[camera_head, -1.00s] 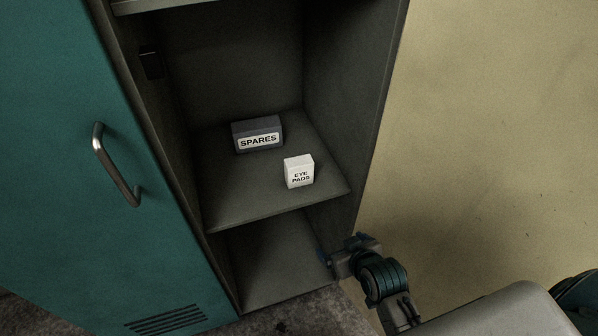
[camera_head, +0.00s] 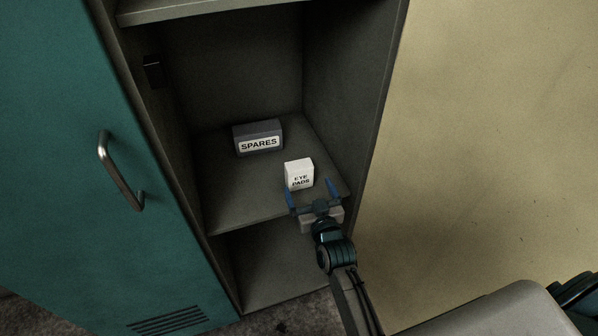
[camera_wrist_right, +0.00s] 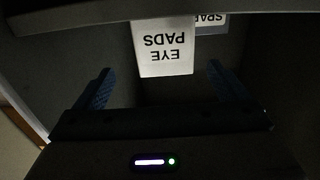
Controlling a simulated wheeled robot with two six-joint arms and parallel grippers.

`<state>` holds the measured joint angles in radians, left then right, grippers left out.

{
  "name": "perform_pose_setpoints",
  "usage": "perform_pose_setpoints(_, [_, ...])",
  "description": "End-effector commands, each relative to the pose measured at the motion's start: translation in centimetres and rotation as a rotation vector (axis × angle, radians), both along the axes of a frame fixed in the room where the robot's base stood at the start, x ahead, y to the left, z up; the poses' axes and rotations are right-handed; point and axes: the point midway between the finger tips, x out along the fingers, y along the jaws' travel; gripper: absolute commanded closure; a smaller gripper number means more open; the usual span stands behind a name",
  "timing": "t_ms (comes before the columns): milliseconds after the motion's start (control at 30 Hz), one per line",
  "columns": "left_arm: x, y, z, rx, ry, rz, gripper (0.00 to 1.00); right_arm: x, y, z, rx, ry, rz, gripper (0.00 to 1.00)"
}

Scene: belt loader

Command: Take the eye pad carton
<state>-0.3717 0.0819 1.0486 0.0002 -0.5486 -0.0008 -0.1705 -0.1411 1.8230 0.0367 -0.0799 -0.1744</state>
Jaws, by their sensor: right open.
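The white eye pad carton (camera_head: 299,174) stands upright on the cabinet's middle shelf, near its front right. My right gripper (camera_head: 314,192) is open at the shelf's front edge, its blue fingers pointing in at the carton. The carton looks to be just ahead of the fingertips; I cannot tell the exact gap. In the right wrist view the carton (camera_wrist_right: 164,48) appears upside down, ahead of and between the two open fingers (camera_wrist_right: 160,80). My left gripper is not in view.
A grey SPARES box (camera_head: 258,137) sits behind and left of the carton. The cabinet's right wall is close to the carton's right. A teal door (camera_head: 60,180) with a metal handle (camera_head: 119,172) stands at the left. The shelf's front left (camera_head: 235,200) is clear.

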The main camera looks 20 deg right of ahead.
Motion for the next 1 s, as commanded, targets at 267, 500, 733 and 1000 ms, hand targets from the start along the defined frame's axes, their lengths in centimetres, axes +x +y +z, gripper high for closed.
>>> perform_pose_setpoints(267, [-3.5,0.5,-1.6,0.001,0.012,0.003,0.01,1.0,0.0,0.2,-0.001,0.000,0.001,0.06])
perform_pose_setpoints(500, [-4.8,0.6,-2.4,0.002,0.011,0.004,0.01,2.0,0.0,-0.1,-0.002,-0.001,0.004,0.06])
perform_pose_setpoints(733, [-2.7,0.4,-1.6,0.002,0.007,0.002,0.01,3.7,0.0,-0.1,-0.002,-0.001,0.004,0.06])
perform_pose_setpoints(1000, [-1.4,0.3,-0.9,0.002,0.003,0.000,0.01,5.0,0.1,-0.3,-0.002,0.000,0.003,0.06])
